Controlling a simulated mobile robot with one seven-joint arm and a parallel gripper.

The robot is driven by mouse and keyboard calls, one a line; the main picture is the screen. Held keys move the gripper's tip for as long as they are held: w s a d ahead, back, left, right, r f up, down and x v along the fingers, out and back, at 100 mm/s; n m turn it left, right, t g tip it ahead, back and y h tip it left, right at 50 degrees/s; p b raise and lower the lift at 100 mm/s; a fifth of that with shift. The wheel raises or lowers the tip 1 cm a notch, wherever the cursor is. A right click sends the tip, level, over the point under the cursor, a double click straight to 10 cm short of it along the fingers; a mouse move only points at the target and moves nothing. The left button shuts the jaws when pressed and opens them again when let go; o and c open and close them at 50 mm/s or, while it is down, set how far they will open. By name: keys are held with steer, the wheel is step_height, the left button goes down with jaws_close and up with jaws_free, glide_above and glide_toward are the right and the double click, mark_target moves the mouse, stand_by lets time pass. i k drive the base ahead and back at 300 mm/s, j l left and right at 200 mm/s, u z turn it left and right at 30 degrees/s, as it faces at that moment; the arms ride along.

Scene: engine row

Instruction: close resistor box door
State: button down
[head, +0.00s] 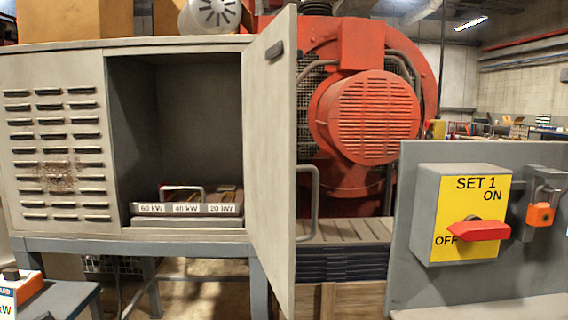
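The resistor box (57,75) is a light grey cabinet with a louvred left side, standing on blue-grey legs. Its door (268,160) is hinged at the right of the opening and stands wide open, swung out towards me. A grey bar handle (314,205) shows on the door's right-hand side. Inside the dark opening sits a low drawer-like unit (186,221) with a bar handle and labels 60 kW, 40 kW and 20 kW. My gripper is not in view.
A grey panel (486,281) at the right carries a yellow SET 1 switch (470,215) with a red knob and an orange padlock (540,216). A red motor (365,115) stands behind the door. A small table (62,297) is at the lower left.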

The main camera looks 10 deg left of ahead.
mark_target(269, 88)
steer(key=i+l, duration=0.1)
steer(key=l, duration=0.25)
steer(key=i+l, duration=0.15)
steer(key=l, duration=0.25)
steer(key=i+l, duration=0.1)
steer(key=l, duration=0.25)
steer(key=i+l+u, duration=0.1)
steer(key=l, duration=0.25)
steer(key=i+l, duration=0.15)
steer(key=l, duration=0.25)
steer(key=l+u, duration=0.15)
steer(key=u, duration=1.2)
steer(key=k+l+u, duration=0.1)
steer(key=k, duration=0.2)
steer(key=k+l+u, duration=0.1)
steer(key=k+l, duration=0.1)
steer(key=k, duration=0.1)
